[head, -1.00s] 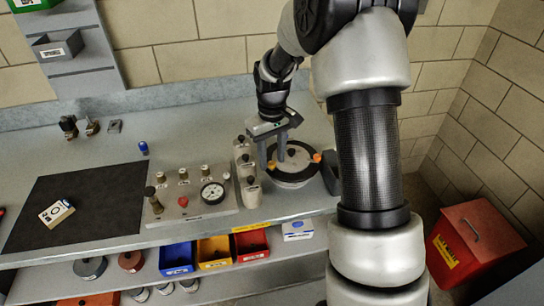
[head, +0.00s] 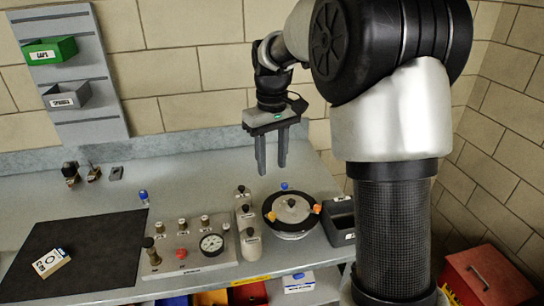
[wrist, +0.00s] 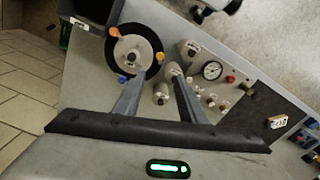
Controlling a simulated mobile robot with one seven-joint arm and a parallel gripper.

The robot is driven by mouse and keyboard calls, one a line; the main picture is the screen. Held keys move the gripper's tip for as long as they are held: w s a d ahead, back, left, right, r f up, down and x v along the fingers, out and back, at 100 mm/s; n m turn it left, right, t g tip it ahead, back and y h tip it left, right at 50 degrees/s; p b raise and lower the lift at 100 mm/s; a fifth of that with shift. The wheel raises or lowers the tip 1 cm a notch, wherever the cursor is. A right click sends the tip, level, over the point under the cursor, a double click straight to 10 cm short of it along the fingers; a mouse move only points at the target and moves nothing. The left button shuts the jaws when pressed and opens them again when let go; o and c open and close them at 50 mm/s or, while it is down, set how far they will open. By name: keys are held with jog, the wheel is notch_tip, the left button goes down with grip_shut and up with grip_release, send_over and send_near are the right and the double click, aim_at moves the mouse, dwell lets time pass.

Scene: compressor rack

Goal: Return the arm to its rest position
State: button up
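My gripper (head: 271,157) hangs in the air above the back of the bench, near the brick wall. Its two fingers point down and stand apart with nothing between them. It also shows in the wrist view (wrist: 155,92), with the bench below. A round black-rimmed pot (head: 291,228) with a pale lid and orange and blue clamps stands on the bench below and right of my gripper, clear of the fingers. The pot also shows in the wrist view (wrist: 133,55).
A gauge panel (head: 188,244) and several grey bottles (head: 250,222) stand left of the pot. A dark bin (head: 340,222) is at its right. A black mat (head: 75,250) bears a small box (head: 48,263). Wall bins (head: 50,50) hang at upper left. A red box (head: 487,277) stands at lower right.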

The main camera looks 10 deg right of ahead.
jog(key=shift+r, duration=0.45)
jog(key=s+r+m+t+p, duration=0.1)
jog(key=s+r+t+p, duration=0.1)
jog(key=s+r, duration=0.75)
jog(key=s+m+t+p, duration=0.2)
jog(key=s+m+t, duration=0.1)
jog(key=s, duration=1.3)
jog(key=shift+r+t, duration=0.15)
jog(key=shift+t, duration=0.15)
